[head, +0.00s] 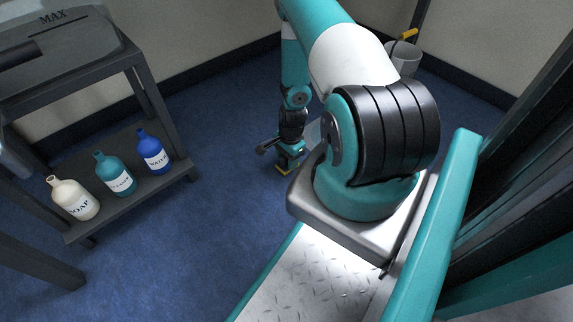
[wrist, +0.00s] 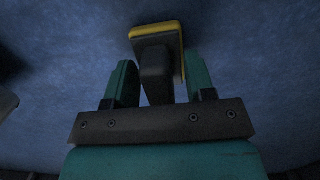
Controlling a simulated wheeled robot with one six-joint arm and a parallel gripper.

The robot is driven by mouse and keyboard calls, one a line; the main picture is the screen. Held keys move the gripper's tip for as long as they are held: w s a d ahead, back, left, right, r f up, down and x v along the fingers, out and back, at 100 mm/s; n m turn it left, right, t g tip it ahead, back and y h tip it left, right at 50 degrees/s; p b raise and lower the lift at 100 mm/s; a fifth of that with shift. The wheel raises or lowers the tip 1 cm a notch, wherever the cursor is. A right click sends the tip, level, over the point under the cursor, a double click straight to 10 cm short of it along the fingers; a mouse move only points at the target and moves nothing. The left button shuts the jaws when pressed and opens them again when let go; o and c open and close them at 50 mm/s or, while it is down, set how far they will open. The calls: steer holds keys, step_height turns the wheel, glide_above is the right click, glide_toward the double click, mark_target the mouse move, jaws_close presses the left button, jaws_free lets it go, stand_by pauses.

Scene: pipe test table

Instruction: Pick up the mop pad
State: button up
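The mop pad, a dark block with a yellow edge, shows in the wrist view (wrist: 157,62) just beyond and between my fingers. In the head view its yellow part (head: 284,170) shows low at the floor, under my gripper (head: 290,156). My gripper points down at the blue floor. In the wrist view its two teal fingers (wrist: 161,72) stand apart, one on each side of the dark block. A gap shows at the right finger; the left finger is close to the block, and I cannot tell whether they touch.
A dark shelf (head: 130,203) at the left holds a cream soap bottle (head: 73,199), a teal bottle (head: 115,176) and a blue bottle (head: 153,153). A grey bucket (head: 403,58) stands by the back wall. The blue floor (head: 215,200) between shelf and arm is clear.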

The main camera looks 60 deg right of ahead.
steer(key=c, duration=0.4)
steer(key=shift+r, duration=0.1)
step_height(320, 180, up, 20)
steer(key=p, duration=1.1)
